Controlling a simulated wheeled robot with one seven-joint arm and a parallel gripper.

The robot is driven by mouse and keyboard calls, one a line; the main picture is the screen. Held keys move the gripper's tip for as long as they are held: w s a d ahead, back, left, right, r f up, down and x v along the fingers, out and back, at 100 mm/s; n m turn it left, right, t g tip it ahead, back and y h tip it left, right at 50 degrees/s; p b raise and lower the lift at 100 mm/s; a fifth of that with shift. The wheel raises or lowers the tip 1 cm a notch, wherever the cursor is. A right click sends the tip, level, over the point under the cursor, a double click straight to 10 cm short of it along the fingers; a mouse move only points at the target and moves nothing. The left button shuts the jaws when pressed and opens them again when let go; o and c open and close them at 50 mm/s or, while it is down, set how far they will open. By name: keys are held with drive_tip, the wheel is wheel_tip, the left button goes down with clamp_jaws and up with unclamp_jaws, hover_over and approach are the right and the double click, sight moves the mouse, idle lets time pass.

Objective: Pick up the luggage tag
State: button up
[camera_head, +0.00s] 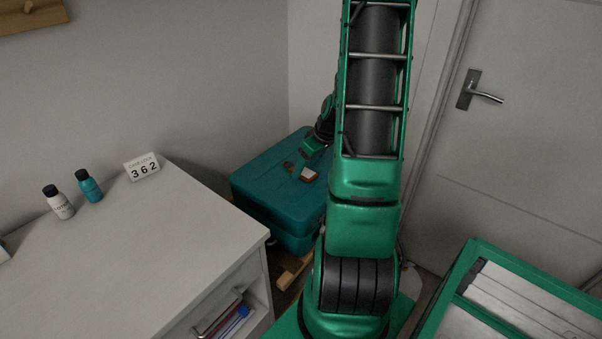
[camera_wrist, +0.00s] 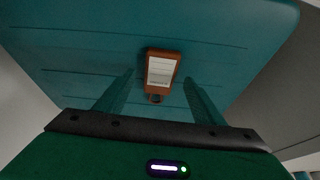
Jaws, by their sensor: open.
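The luggage tag (camera_wrist: 162,71) is a brown-orange rectangle with a white label panel and a hole at one end. It lies on the top of a teal suitcase (camera_wrist: 85,30). In the head view the tag (camera_head: 308,174) shows small on the suitcase (camera_head: 262,172), partly beside my arm's end. My gripper (camera_wrist: 158,85) is open, with one green finger on each side of the tag's near end in the wrist view. The fingers do not touch the tag in that view; their height above the lid is hard to tell. In the head view my gripper (camera_head: 300,166) is small and dark.
A white cabinet (camera_head: 120,240) stands left of the suitcase, with two small bottles (camera_head: 74,195) and a number sign (camera_head: 143,166) on it. A wall is behind the suitcase. A door (camera_head: 520,130) is at the right, with a green-framed case (camera_head: 520,300) in front.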

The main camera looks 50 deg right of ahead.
sight(303, 174)
drive_tip(key=shift+w+f, duration=0.25)
drive_tip(key=shift+f, duration=0.3)
drive_tip(key=shift+c, duration=0.5)
drive_tip(key=c, duration=1)
drive_tip(key=shift+r, duration=0.5)
drive_tip(key=r, duration=0.2)
drive_tip(key=a+r, duration=0.1)
drive_tip(key=r, duration=0.1)
drive_tip(key=shift+a, duration=0.15)
drive_tip(key=s+a+r, duration=0.1)
drive_tip(key=a+r, duration=0.5)
drive_tip(key=a, duration=0.4)
drive_tip(key=shift+a, duration=0.15)
